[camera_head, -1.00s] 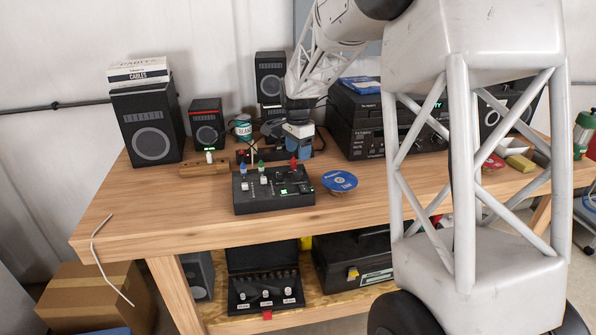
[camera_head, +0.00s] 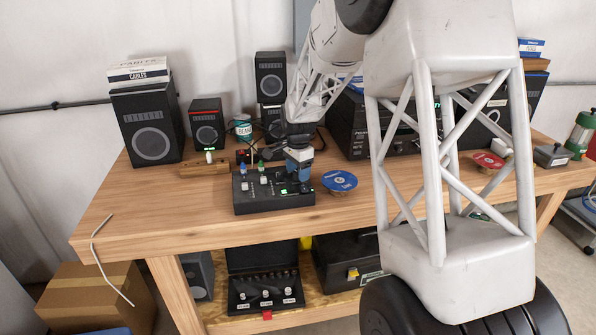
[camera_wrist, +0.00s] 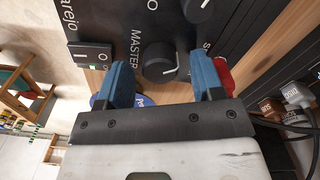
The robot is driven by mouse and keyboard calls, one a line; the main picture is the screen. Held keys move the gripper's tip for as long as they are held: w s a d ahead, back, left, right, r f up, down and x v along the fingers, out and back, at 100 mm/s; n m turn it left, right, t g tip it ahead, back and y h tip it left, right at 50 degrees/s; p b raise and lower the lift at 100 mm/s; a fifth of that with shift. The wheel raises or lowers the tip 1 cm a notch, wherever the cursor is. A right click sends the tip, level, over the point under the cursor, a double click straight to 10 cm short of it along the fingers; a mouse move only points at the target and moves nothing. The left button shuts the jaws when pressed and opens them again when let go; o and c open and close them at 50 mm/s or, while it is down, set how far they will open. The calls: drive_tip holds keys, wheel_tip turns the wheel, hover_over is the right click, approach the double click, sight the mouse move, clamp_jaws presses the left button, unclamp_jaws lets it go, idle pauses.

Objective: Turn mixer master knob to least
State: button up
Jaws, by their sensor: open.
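The black mixer (camera_head: 262,207) sits on the wooden workbench in the head view. In the wrist view its dark panel (camera_wrist: 112,22) fills the top middle, with the word MASTER beside a round black knob (camera_wrist: 158,62). A white line on the knob points toward the right of the picture. My gripper (camera_head: 299,174) is over the mixer's right part. In the wrist view my gripper (camera_wrist: 161,66) is open, its two blue fingers on either side of the master knob. I cannot tell whether they touch it. The head view hides this knob behind my gripper.
A second black knob (camera_wrist: 199,8) and a rocker switch (camera_wrist: 90,56) are near the master knob. A blue disc (camera_head: 340,181) lies right of the mixer. Speakers (camera_head: 150,125) stand at the back left, and black audio units (camera_head: 360,130) at the back right.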

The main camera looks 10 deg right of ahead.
drive_tip(key=shift+c, duration=0.2)
drive_tip(key=c, duration=0.9)
drive_tip(key=shift+n, duration=0.4)
drive_tip(key=n, duration=0.9)
drive_tip(key=shift+n, duration=0.3)
drive_tip(key=n, duration=0.4)
drive_tip(key=shift+n, duration=0.3)
drive_tip(key=n, duration=0.5)
drive_tip(key=shift+a, duration=0.1)
